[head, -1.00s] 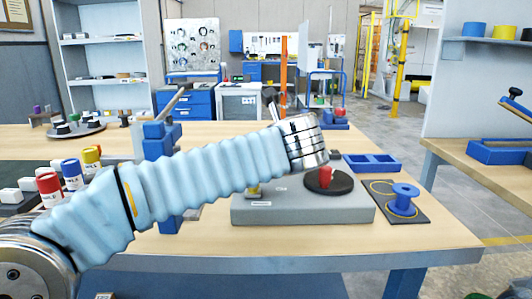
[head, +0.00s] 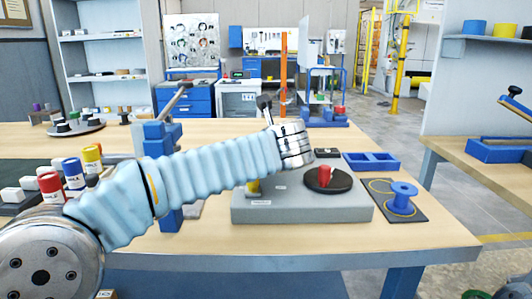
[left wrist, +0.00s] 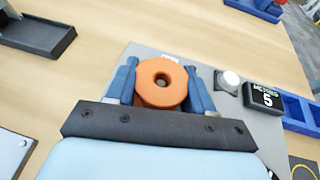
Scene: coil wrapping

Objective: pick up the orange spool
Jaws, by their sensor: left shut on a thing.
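The orange spool (left wrist: 148,95) shows in the left wrist view as a round flange with a dark centre hole. It sits between the two blue fingers of my left gripper (left wrist: 161,78), which is shut on it. A dark bar of the gripper hides the spool's lower side. The grey plate shows beneath the spool in that view; the gap between them cannot be judged. In the head view my left arm crosses the table, and neither its fingers nor the orange spool can be made out. My right gripper is in neither view.
A grey machine (head: 285,207) with a black disc and red knob (head: 324,175) stands on the table. To its right are a blue spool (head: 403,193) on a dark mat and a blue tray (head: 372,168). Bottles (head: 73,173) stand left.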

